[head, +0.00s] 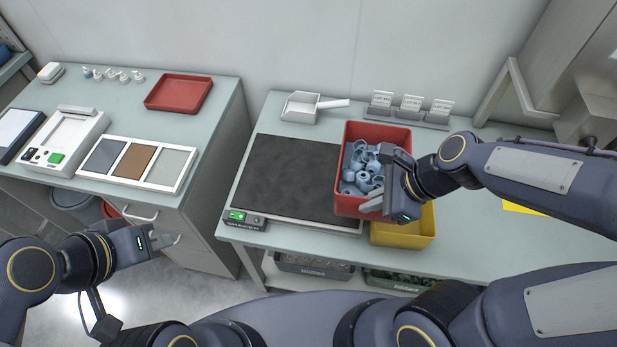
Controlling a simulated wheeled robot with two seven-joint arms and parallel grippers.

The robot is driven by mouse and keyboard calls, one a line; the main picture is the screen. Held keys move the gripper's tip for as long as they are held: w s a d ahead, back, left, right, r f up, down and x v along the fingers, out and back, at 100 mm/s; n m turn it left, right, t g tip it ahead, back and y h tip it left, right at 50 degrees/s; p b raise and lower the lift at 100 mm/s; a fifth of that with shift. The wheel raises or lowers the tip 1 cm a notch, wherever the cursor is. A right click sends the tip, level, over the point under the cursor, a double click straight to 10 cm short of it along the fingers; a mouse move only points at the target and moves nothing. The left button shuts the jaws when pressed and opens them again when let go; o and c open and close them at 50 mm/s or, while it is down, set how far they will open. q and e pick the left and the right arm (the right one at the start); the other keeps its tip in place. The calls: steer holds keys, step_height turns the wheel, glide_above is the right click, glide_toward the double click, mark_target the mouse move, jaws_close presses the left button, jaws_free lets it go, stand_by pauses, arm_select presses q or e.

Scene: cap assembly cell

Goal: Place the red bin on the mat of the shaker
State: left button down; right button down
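The red bin (344,205) is filled with light blue caps (358,165) and overlaps the right part of the shaker's dark mat (285,175). Its right side extends past the mat, over the yellow bin. My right gripper (384,190) is at the bin's right wall and looks shut on it, with one light finger showing over the caps; the far finger is partly hidden. I cannot tell whether the bin touches the mat or hangs just above it. My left gripper (166,238) is open and empty, in front of the left bench, away from the bin.
A yellow bin (418,238) stands right of the shaker, partly under the red bin and my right arm. A white scoop (302,107) and card holders (410,113) are behind. The shaker's control panel (246,217) is front left. The mat's left and middle are clear.

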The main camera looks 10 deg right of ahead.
steer(key=w+a+f+b, duration=0.1)
steer(key=w+a, duration=0.1)
steer(key=w+a+f+b, duration=0.1)
steer(key=w+a+f, duration=0.1)
steer(key=a, duration=0.1)
steer(key=shift+w+f, duration=0.1)
steer(key=shift+f, duration=0.1)
steer(key=shift+w+d+b+x, duration=0.25)
steer(key=shift+b+x, duration=0.55)
steer(key=shift+x, duration=0.95)
steer(key=shift+w+d+b+x, duration=0.1)
steer(key=shift+w+b+x, duration=0.25)
steer(key=shift+b+x, duration=0.95)
steer(key=shift+w+d+b+x, duration=0.1)
steer(key=shift+w+b+x, duration=0.2)
steer(key=shift+x, duration=1.9)
steer(key=shift+f, duration=0.2)
steer(key=c, duration=1.6)
jaws_free()
steer(key=shift+c, duration=0.2)
